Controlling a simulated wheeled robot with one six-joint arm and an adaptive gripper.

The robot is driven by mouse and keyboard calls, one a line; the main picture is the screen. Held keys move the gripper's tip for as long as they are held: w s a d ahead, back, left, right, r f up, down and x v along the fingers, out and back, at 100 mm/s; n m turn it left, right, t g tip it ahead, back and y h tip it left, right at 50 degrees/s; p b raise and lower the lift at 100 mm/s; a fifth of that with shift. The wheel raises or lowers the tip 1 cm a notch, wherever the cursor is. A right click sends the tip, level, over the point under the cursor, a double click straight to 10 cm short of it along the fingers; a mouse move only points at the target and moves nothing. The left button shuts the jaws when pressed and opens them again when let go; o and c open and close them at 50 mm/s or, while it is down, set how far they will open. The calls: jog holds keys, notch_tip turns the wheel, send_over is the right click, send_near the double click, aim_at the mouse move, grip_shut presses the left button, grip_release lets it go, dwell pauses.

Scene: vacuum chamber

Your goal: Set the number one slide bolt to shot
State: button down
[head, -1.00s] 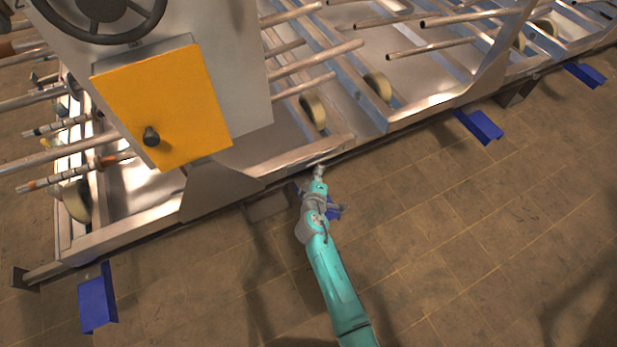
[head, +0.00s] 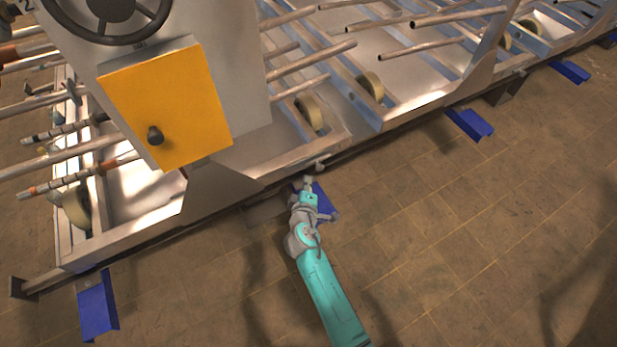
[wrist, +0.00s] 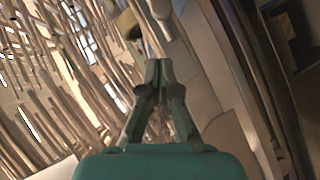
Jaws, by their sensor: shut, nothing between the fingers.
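My gripper (head: 308,182) is at the front lower rail of the metal frame, with its fingers shut and empty. In the wrist view its fingertips (wrist: 158,68) are together. A small pale metal knob (head: 318,165) sits on the rail just beyond the fingertips; it looks like the slide bolt's handle.
A grey upright with an orange panel (head: 180,95), black knob (head: 155,135) and handwheel (head: 105,15) stands at left. Metal tubes (head: 315,60) stick out above the rail. Blue brackets (head: 470,123) stand along the floor. The tiled floor (head: 450,240) at right is clear.

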jog(key=v, duration=0.6)
jog(key=shift+d, duration=0.1)
dwell(0.4)
jog(key=s+d+f+m+g+y, duration=0.1)
jog(key=s+d+m, duration=0.2)
jog(key=s+d, duration=0.7)
jog(key=s+d+f+m+y, duration=0.15)
jog(key=s+d, duration=0.45)
jog(key=s, duration=0.8)
jog(key=s+d+r+m+h, duration=0.1)
jog(key=s+d+r+m, duration=0.1)
jog(key=s+r, duration=0.4)
jog(key=s+d+r+m+t, duration=0.1)
jog(key=s+d+r+m, duration=0.1)
jog(key=s+r+m, duration=0.2)
jog(key=s+d+r+m+h, duration=0.1)
jog(key=s+d+r+m, duration=0.2)
jog(key=s+r, duration=0.5)
jog(key=shift+s+r+m+h, duration=0.35)
jog(key=shift+s+r+m, duration=0.05)
jog(key=shift+r+m, duration=0.05)
